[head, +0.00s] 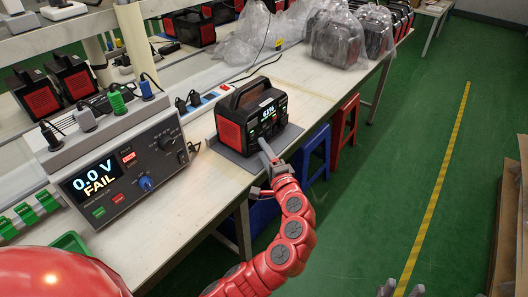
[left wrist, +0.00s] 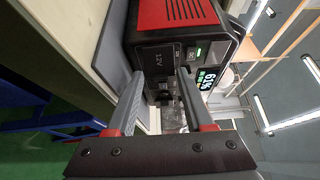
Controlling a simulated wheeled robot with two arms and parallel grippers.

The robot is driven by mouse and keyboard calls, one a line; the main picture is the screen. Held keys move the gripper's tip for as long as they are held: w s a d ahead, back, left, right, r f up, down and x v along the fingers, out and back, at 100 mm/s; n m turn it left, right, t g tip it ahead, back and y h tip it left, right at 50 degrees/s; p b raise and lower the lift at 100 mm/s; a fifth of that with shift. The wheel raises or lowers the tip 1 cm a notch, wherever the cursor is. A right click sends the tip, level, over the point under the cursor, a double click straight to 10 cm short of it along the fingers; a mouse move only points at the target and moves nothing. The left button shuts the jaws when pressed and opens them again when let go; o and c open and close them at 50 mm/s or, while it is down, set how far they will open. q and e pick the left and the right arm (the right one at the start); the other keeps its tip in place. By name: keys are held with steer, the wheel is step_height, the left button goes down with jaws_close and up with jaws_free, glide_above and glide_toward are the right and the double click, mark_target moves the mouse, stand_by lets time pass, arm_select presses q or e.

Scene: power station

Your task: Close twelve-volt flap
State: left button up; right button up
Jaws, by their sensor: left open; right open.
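The power station (head: 250,116), a black and red box with a handle and lit display, stands on a grey mat on the bench. In the left wrist view its front (left wrist: 222,48) fills the upper middle, turned sideways. A dark panel marked 12V (left wrist: 158,57) lies just beyond my fingertips, with dark socket-like parts beside it; how far the flap is open I cannot tell. My left gripper (head: 267,152) is at the station's front, and in its wrist view (left wrist: 160,76) its fingers are apart with nothing clearly held. My right gripper (head: 401,289) is open and empty at the bottom edge.
A tester (head: 125,170) reading 0.0 V FAIL stands left of the station, with plugs and cables behind it. Bagged units (head: 335,40) stand farther along the bench. Blue (head: 314,150) and red (head: 344,120) stools stand beside the bench.

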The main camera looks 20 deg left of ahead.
arm_select(q)
jaws_close()
steer(key=shift+w+d+f+n+g+y+b, duration=0.15)
steer(key=shift+w+n+g+y+b, duration=0.15)
steer(key=shift+n+g+y+b, duration=0.6)
steer(key=shift+w+a+n+g+y+b, duration=0.3)
steer(key=shift+n+g+y+b, duration=0.2)
steer(key=shift+g+y+b, duration=0.35)
jaws_free()
steer(key=shift+d+r+h, duration=0.1)
steer(key=shift+r+h, duration=0.1)
steer(key=shift+h, duration=0.05)
steer(key=shift+s, duration=0.1)
